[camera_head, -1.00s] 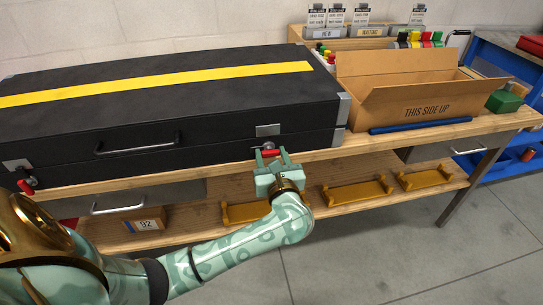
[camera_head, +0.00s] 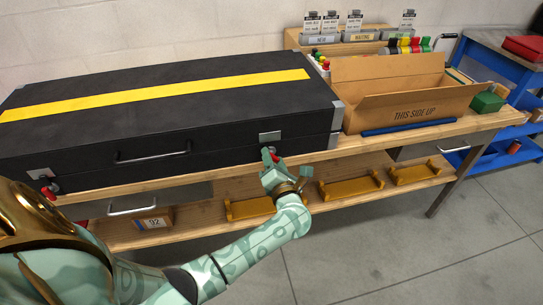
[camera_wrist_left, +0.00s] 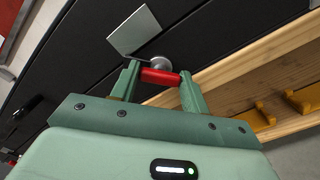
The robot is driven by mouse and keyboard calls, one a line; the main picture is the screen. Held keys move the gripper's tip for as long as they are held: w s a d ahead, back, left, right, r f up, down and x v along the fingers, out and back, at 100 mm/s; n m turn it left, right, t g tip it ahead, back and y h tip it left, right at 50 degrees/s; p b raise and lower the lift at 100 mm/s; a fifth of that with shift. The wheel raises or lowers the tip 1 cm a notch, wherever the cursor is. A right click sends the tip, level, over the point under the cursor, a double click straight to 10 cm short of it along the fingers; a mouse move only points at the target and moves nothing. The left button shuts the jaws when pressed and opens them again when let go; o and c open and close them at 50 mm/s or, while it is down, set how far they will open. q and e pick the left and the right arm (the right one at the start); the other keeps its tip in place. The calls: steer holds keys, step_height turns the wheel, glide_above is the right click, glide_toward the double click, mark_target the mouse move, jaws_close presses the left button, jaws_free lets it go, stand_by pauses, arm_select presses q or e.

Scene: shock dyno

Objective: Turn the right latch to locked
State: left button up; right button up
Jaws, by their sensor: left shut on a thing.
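The long black case (camera_head: 90,130) with a yellow stripe lies closed on the wooden bench. Its right latch has a red handle (camera_wrist_left: 160,76) on a round metal pivot (camera_wrist_left: 161,62), below a metal plate (camera_wrist_left: 134,31); in the head view the plate (camera_head: 270,137) is at the case's front right. My left gripper (camera_head: 271,160) is at this latch, shut on the red handle, with one finger at each end in the wrist view. In the head view the fingers hide most of the handle. The left latch (camera_head: 48,188) is at the case's front left. My right gripper is not in view.
An open cardboard box (camera_head: 415,112) and a blue bar (camera_head: 408,128) are right of the case. The lower shelf (camera_head: 300,202) holds yellow brackets (camera_head: 350,188) and a box marked 92 (camera_head: 153,219). The floor at right is clear.

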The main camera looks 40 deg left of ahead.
arm_select(q)
steer(key=m+p, duration=0.2)
steer(key=m, duration=0.2)
steer(key=shift+d+m+p, duration=0.1)
steer(key=shift+m+p, duration=0.2)
steer(key=shift+p, duration=0.1)
steer(key=shift+f+m+p, duration=0.15)
steer(key=shift+m+p, duration=0.8)
steer(key=shift+m, duration=0.85)
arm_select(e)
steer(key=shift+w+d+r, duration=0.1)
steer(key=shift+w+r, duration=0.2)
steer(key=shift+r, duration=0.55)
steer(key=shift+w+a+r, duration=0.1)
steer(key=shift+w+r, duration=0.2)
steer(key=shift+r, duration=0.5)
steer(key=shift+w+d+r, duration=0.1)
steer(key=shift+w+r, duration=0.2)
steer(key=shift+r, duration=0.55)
arm_select(q)
steer(key=o, duration=1)
